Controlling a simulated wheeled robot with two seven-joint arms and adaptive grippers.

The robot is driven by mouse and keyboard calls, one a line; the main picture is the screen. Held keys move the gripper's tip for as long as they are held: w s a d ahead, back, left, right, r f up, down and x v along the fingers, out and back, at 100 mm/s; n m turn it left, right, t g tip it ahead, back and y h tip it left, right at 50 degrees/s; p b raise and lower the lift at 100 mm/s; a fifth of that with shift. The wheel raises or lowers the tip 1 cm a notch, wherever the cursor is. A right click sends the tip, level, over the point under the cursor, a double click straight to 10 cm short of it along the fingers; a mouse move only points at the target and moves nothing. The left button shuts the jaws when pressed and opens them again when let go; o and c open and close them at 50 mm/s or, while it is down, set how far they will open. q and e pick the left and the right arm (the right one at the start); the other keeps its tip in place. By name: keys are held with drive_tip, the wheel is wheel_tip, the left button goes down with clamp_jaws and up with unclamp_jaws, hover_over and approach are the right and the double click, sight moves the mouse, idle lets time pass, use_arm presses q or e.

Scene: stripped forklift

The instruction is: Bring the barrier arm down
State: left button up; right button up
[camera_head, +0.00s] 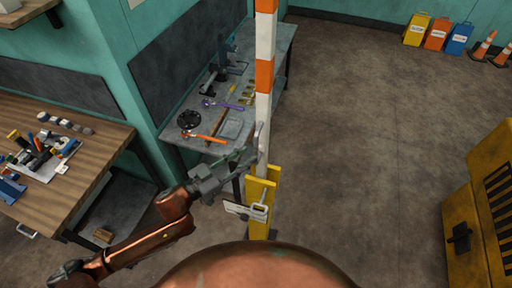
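The barrier arm (264,105), striped orange and white, stands upright and runs out of the top of the picture. Its lower end sits at a yellow post (258,222) with a pale handle-like piece and a small white plate on it. My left gripper (249,149) is just left of the barrier arm's lower white part. Its fingers look spread, and one overlaps the barrier arm's left edge. I cannot tell whether it touches. My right gripper is not in view.
A grey workbench (275,45) with tools stands behind my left gripper. A wooden bench (100,135) is at left. A yellow machine (470,225) stands at right. Coloured boxes (437,33) and cones (484,46) are at back right. The floor right of the post is clear.

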sight(256, 150)
use_arm(q)
drive_tip(key=shift+p+x, duration=0.45)
drive_tip(key=shift+x, duration=1.95)
clamp_jaws()
